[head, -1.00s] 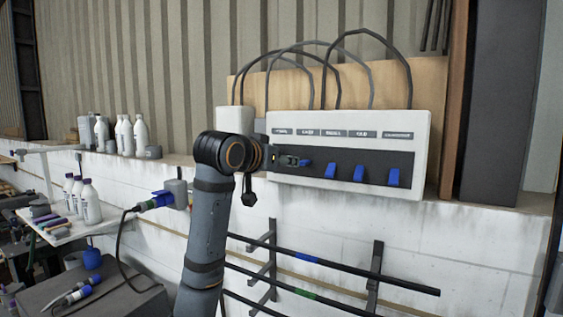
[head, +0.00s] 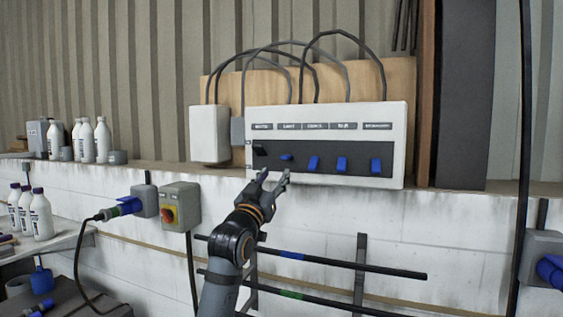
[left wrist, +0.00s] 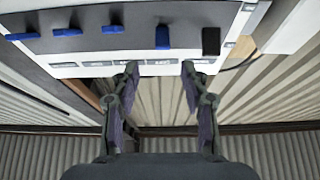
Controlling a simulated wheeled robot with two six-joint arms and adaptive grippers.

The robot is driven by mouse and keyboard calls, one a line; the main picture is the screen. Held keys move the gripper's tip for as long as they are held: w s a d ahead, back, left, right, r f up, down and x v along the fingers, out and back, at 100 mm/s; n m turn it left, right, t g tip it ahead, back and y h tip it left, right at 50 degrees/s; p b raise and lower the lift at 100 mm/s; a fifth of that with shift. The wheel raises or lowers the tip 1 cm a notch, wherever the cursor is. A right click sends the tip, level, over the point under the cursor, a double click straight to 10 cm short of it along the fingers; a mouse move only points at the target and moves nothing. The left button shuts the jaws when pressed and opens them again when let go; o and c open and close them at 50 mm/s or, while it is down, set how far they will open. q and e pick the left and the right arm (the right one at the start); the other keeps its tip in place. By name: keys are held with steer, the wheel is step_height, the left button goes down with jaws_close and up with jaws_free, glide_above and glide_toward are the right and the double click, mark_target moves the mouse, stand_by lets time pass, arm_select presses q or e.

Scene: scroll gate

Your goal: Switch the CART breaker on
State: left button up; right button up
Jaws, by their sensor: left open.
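The white breaker box (head: 395,140) hangs on a wooden board, with a dark strip of levers under small labels too blurred to read surely. Leftmost is a black lever (head: 260,151). The blue lever beside it (head: 287,157) looks shorter and higher than the three hanging blue levers (head: 313,164) to its right. In the left wrist view the box is upside down; the black lever (left wrist: 211,40) and neighbouring blue lever (left wrist: 162,37) both reach toward the label row. My left gripper (head: 275,176) is open and empty, below these two levers and apart from them. My right gripper is out of view.
A grey box with a red knob (head: 167,214) and a socket with a blue plug (head: 145,200) are on the wall at left. White bottles (head: 102,140) stand on the ledge. Dark rods (head: 330,262) run below the box. Cables arch above it.

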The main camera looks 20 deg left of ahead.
mark_target(284, 158)
arm_select(q)
steer(key=p+x, duration=0.1)
steer(key=x, duration=0.1)
steer(key=p+x, duration=0.1)
steer(key=x, duration=0.1)
steer(key=shift+d+r, duration=0.2)
steer(key=shift+r, duration=0.15)
steer(key=w+p, duration=0.1)
steer(key=w+r+p, duration=0.1)
steer(key=w, duration=0.1)
steer(key=w+a+p, duration=0.1)
steer(key=w, duration=0.1)
steer(key=shift+r, duration=0.15)
steer(key=shift+w+d, duration=0.1)
steer(key=shift+d, duration=0.1)
steer(key=c, duration=0.5)
jaws_close()
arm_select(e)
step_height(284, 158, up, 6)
